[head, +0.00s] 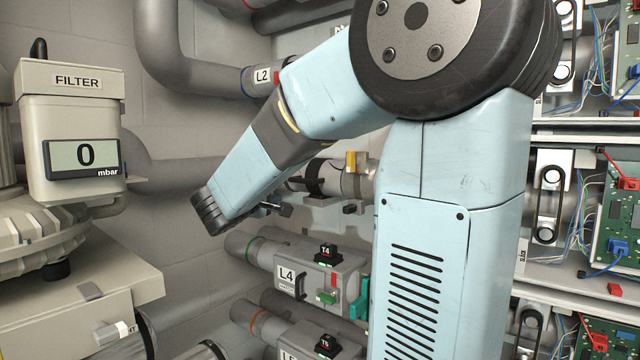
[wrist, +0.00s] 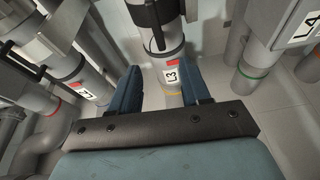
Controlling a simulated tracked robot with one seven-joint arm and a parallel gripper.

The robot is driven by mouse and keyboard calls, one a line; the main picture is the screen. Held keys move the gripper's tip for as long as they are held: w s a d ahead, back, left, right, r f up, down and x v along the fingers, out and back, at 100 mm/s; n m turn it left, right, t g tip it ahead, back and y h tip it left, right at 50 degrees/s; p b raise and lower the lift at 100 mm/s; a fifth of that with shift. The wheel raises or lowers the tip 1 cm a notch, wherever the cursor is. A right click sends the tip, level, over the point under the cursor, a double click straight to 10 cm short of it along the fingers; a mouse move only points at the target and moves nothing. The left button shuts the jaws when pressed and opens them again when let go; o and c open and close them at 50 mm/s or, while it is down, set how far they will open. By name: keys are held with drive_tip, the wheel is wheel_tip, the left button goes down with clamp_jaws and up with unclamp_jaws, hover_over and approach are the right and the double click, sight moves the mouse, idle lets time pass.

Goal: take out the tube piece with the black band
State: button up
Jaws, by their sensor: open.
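In the head view a grey tube piece (head: 332,179) with a black band lies in the middle line, partly hidden behind my arm. In the wrist view a dark band (wrist: 150,14) shows at the top edge, around the tube above the L3 label; the piece runs out of the picture. My gripper (wrist: 160,74) is open and empty. Its two blue fingers stand on either side of the L3 pipe end (wrist: 172,77) in the picture; whether they touch it I cannot tell. In the head view the fingers are mostly hidden by my arm.
The L2 pipe (head: 259,77) runs above and the L4 unit (head: 318,278) sits below, with a black T4 block (head: 327,252) on top. A filter housing (head: 72,135) reading 0 mbar stands at left. Circuit boards and wires (head: 615,215) fill the right.

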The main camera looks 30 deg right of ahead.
sight(299, 182)
drive_tip(key=shift+g+h, duration=0.3)
drive_tip(key=shift+g, duration=0.1)
drive_tip(key=x, duration=1.4)
drive_tip(key=shift+s+d+f, duration=0.1)
drive_tip(key=shift+s+d, duration=0.1)
drive_tip(key=shift+s, duration=0.05)
drive_tip(key=shift+c, duration=0.4)
clamp_jaws()
